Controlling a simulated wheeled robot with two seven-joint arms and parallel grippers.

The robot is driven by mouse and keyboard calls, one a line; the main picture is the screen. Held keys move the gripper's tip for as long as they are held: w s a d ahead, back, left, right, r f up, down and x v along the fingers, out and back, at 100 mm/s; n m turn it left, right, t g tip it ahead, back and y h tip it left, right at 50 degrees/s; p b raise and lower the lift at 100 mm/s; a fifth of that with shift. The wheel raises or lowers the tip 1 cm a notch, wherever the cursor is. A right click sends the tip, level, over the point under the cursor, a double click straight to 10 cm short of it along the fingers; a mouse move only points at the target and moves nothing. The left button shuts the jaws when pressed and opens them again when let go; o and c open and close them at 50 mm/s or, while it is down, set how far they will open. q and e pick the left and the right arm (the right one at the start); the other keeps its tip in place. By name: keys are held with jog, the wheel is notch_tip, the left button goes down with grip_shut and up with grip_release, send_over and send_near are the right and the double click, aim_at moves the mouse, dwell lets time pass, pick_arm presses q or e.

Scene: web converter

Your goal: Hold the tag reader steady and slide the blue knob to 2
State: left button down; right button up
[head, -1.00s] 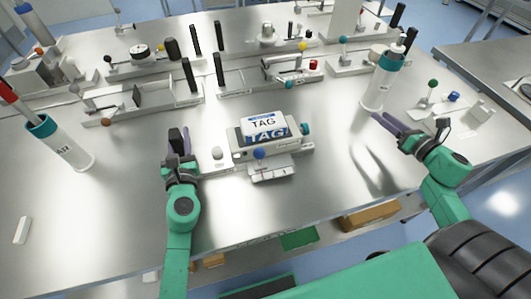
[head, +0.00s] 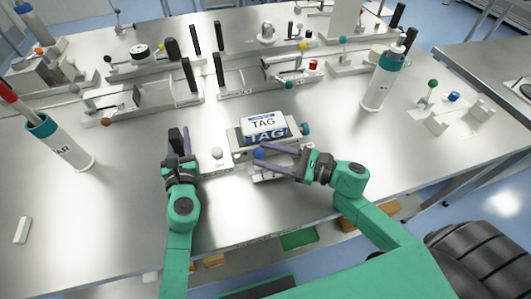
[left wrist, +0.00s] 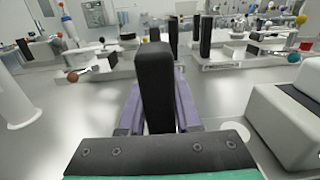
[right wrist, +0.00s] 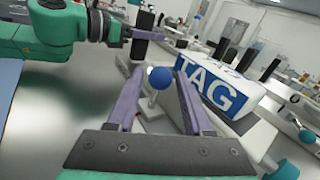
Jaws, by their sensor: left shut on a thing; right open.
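The tag reader (head: 243,150) is a white device on the bench with a blue and white TAG plate (head: 264,126). The plate also shows in the right wrist view (right wrist: 215,88). My left gripper (head: 178,150) is shut on an upright black post (left wrist: 155,85) at the reader's left end. The blue knob (head: 259,153) is a ball on a pale stem at the reader's front. My right gripper (right wrist: 155,72) is open, its fingers on either side of the knob (right wrist: 160,77), with gaps visible. The right fingers and hand hide much of the marked scale below the knob.
White bottles with teal collars stand at left (head: 60,145) and back right (head: 382,85). Fixtures with black posts (head: 190,75) line the back. A small fixture with a green ball (head: 433,83) is at right. The bench front left is mostly clear.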

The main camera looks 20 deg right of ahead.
jog(key=shift+w+a, duration=0.2)
jog(key=shift+a, duration=0.1)
grip_shut()
dwell(1.2)
